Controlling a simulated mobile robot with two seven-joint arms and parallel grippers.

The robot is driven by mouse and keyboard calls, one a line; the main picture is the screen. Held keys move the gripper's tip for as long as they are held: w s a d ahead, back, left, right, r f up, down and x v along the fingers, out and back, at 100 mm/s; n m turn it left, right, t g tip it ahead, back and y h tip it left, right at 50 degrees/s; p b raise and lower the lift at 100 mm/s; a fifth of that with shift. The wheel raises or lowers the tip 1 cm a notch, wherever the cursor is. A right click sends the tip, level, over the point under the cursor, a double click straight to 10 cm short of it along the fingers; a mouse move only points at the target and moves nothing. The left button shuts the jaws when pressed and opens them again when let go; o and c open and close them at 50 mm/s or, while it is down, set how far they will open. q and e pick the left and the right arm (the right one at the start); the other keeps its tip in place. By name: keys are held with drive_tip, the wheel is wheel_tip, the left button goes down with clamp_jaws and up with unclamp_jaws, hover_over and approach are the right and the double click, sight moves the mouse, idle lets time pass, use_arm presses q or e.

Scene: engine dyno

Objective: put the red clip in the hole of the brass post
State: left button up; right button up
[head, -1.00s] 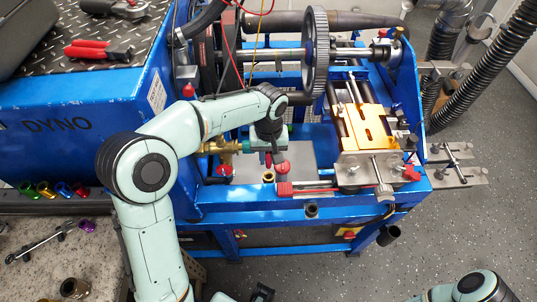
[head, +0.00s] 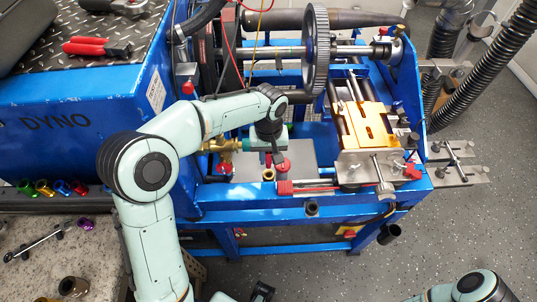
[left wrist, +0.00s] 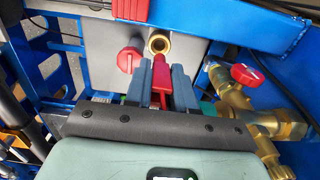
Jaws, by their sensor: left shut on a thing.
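My left gripper (head: 268,152) is shut on the red clip (left wrist: 162,76), which stands between its blue-grey fingers in the left wrist view. The brass post (head: 268,174) is a short upright tube in front of the gripper. In the left wrist view, the post's round open hole (left wrist: 159,44) shows just beyond the clip's tip, with nothing seen in it. The clip's tip looks close to the post's rim; I cannot tell its height above it. In the head view the gripper mostly hides the clip. My right gripper is not clearly seen.
A red knob (left wrist: 128,60) stands left of the post in the left wrist view. A brass valve with a red handle (left wrist: 246,75) is on the right there. The blue frame rail (head: 300,204) runs in front, and a brass-coloured plate vise (head: 370,125) is to the right.

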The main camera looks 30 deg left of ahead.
sight(269, 167)
use_arm(q)
drive_tip(key=shift+f+b, duration=0.95)
drive_tip(key=shift+f, duration=0.75)
use_arm(e)
drive_tip(key=shift+s+f, duration=0.2)
drive_tip(key=shift+f, duration=0.35)
drive_tip(key=shift+s+f, duration=0.2)
drive_tip(key=shift+f, duration=0.3)
use_arm(q)
drive_tip(key=shift+f+b, duration=1.05)
drive_tip(key=shift+f, duration=0.6)
use_arm(e)
drive_tip(key=shift+s+f, duration=0.15)
drive_tip(key=shift+f, duration=0.4)
drive_tip(key=shift+s+f, duration=0.15)
drive_tip(key=shift+f, duration=0.35)
use_arm(q)
drive_tip(key=o, duration=0.9)
drive_tip(key=shift+o, duration=0.2)
drive_tip(key=shift+r, duration=0.1)
drive_tip(key=shift+r+p, duration=2.75)
drive_tip(key=shift+r, duration=1)
use_arm(e)
wheel_tip(269, 167, up, 6)
drive_tip(key=w, duration=0.2)
drive_tip(key=shift+f, duration=0.15)
